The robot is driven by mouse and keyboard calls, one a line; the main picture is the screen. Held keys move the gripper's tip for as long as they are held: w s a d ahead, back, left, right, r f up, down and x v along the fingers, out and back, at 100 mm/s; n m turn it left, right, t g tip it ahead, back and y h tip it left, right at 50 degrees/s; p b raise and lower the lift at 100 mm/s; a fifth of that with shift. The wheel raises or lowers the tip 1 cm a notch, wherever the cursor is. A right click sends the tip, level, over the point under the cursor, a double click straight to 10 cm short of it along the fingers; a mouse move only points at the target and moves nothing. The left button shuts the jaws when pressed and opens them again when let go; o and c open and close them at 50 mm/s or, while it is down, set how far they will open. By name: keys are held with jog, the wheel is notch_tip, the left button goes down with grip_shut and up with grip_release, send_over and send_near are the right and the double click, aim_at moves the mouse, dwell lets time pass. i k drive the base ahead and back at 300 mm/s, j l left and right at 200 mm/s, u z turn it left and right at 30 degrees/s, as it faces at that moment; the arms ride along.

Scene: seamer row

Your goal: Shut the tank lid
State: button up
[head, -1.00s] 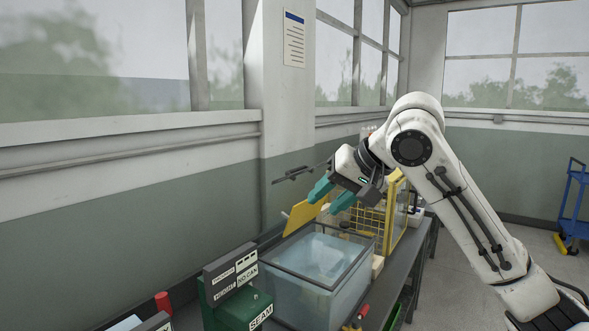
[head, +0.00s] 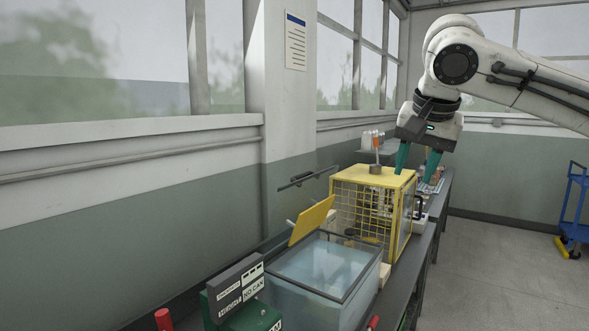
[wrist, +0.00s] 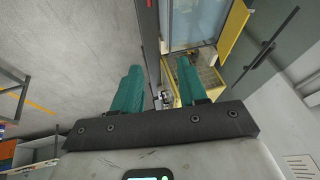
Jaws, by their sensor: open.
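The tank (head: 309,293) is a clear-walled box with a dark rim, holding bluish water, on the bench in the head view. Its yellow lid (head: 311,220) stands tilted up at the tank's back left edge, so the top is open. The lid also shows at the upper right of the wrist view (wrist: 233,27), beside the tank (wrist: 190,22). My gripper (head: 416,176) has teal fingers, open and empty, pointing down. It is beyond the tank, by the right side of the yellow cage, apart from the lid.
A yellow mesh cage (head: 361,205) stands just behind the tank, with an orange-topped post (head: 376,150) on it. A green seamer box with a "NO CAN" sign (head: 238,286) is in front. A blue cart (head: 574,210) stands far right; the floor between is clear.

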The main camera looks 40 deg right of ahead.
aim_at(307, 221)
jog(key=i, duration=1.35)
